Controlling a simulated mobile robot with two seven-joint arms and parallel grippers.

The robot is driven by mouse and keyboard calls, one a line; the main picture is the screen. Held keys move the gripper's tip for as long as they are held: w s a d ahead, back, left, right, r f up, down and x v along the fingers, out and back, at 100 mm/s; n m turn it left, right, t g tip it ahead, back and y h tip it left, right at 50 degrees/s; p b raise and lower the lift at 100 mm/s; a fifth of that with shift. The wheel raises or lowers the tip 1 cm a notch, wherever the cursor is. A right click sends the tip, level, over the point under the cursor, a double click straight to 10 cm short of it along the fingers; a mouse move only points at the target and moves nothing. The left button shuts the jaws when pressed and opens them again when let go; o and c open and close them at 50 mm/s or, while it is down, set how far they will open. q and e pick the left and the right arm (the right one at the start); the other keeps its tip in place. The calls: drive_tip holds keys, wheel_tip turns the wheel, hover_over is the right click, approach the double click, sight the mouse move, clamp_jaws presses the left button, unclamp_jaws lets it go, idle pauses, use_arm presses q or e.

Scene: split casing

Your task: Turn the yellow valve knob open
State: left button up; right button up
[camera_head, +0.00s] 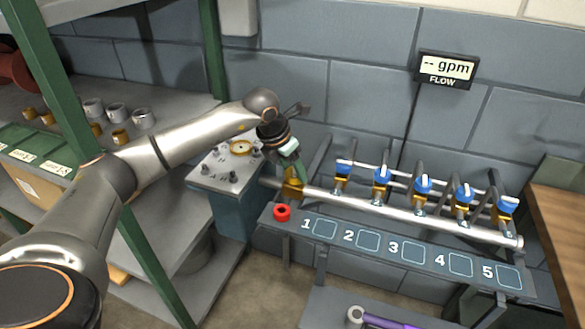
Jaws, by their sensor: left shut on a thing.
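The yellow valve knob (292,190) is at the left end of the silver pipe, just behind the panel's left end. My left gripper (300,178) reaches down to it from above and is shut on it. The fingers cover part of the knob, so its exact angle is hard to tell. My right gripper is not in view.
Several blue-handled valves (423,185) stand along the silver pipe (400,217) to the right. A red button (282,212) sits beside the numbered panel (385,248). The flow display (446,70) shows dashes. A grey control box (212,172) stands to the left. A purple object (385,321) lies below.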

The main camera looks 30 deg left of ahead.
use_arm(q)
drive_tip(key=n+y, duration=0.1)
drive_tip(key=n, duration=0.2)
drive_tip(key=shift+d+n+b, duration=0.15)
drive_tip(key=shift+n+b, duration=0.25)
drive_tip(key=n+y+b, duration=0.1)
drive_tip(key=n, duration=0.2)
drive_tip(key=shift+d+n+y, duration=0.1)
drive_tip(key=shift+n+y, duration=0.2)
drive_tip(key=shift+y, duration=0.1)
drive_tip(key=n+g+y, duration=0.1)
drive_tip(key=n, duration=0.2)
drive_tip(key=shift+w+n+b, duration=0.1)
drive_tip(key=shift+n+b, duration=0.2)
drive_tip(key=shift+d+n+g+y, duration=0.1)
drive_tip(key=shift+n+g+y, duration=0.4)
drive_tip(key=shift+n, duration=1)
drive_tip(key=o, duration=1.4)
drive_tip(key=shift+c, duration=0.2)
